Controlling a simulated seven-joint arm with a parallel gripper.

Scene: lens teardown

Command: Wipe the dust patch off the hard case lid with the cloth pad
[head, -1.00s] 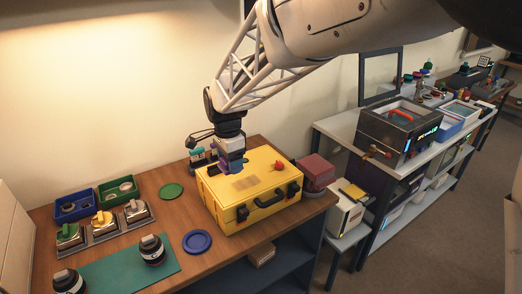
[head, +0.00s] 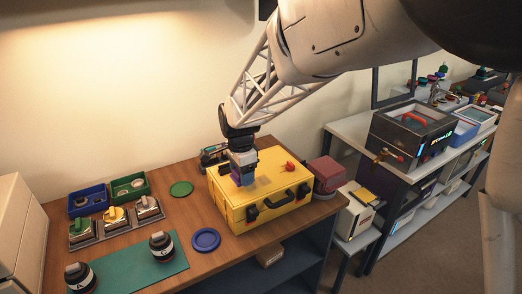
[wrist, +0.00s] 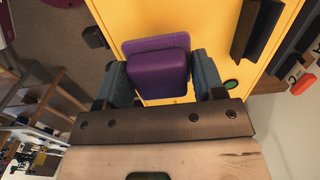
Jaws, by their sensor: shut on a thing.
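The yellow hard case (head: 285,210) lies shut on the wooden bench, and its lid also fills much of the wrist view (wrist: 205,25). My gripper (head: 243,178) is over the lid, left of its middle. It is shut on the purple cloth pad (wrist: 158,72), which sits between both fingers in the wrist view. In the head view the pad (head: 246,182) is low, at or just above the lid; I cannot tell if it touches. A faint brownish dust patch (head: 263,182) shows beside the pad, partly hidden by the gripper.
A red knob (head: 289,166) stands on the lid to the right of my gripper. A blue dish (head: 205,240) and a green disc (head: 181,188) lie left of the case. A dark red box (head: 328,174) stands to its right. Trays and lens parts fill the bench's left.

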